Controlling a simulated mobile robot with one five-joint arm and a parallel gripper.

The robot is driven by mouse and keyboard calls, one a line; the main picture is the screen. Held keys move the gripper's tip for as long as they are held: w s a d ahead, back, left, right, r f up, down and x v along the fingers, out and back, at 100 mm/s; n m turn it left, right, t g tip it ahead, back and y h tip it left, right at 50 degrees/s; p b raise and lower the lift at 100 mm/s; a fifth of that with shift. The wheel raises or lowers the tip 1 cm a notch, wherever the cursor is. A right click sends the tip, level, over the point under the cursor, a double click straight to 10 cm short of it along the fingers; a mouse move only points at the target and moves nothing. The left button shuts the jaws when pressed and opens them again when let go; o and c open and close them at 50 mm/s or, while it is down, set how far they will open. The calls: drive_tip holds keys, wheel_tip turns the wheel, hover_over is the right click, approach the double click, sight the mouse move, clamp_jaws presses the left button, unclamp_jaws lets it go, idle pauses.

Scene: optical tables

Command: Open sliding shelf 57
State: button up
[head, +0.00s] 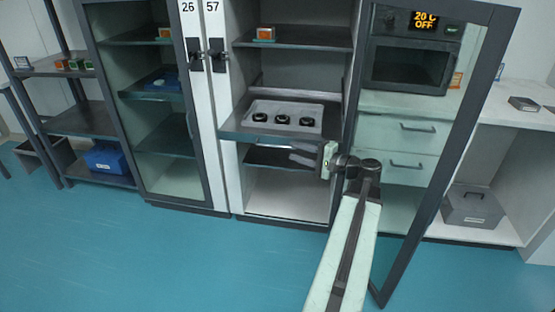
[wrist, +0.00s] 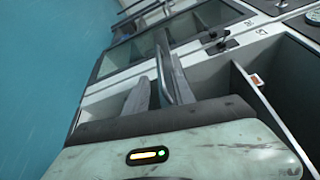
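Sliding shelf 57 (head: 231,127) is in the open cabinet under the label 57. It stands out past the cabinet front and carries a grey tray (head: 285,112) with three black round parts. My gripper (head: 300,152) is at the right part of the shelf's front edge, its fingers pointing left. In the wrist view, the two fingers of my gripper (wrist: 160,88) are apart. A thin metal bar (wrist: 162,75), which looks like the shelf's handle, lies between them. I cannot tell whether either finger touches it.
The cabinet's glass door (head: 447,150) stands open at right, close to my arm. The neighbouring cabinet 26 (head: 165,150) is closed. Another shelf (head: 290,43) with an orange box is above. A drawer unit (head: 405,150) is behind the glass. The blue floor (head: 180,260) in front is clear.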

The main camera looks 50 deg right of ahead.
sight(280, 147)
drive_tip(key=w, duration=0.2)
drive_tip(key=w+a, duration=0.1)
drive_tip(key=w, duration=0.4)
drive_tip(key=shift+w+a+f, duration=0.2)
drive_tip(key=shift+w+f, duration=0.05)
drive_tip(key=shift+w, duration=0.15)
clamp_jaws()
idle(1.0)
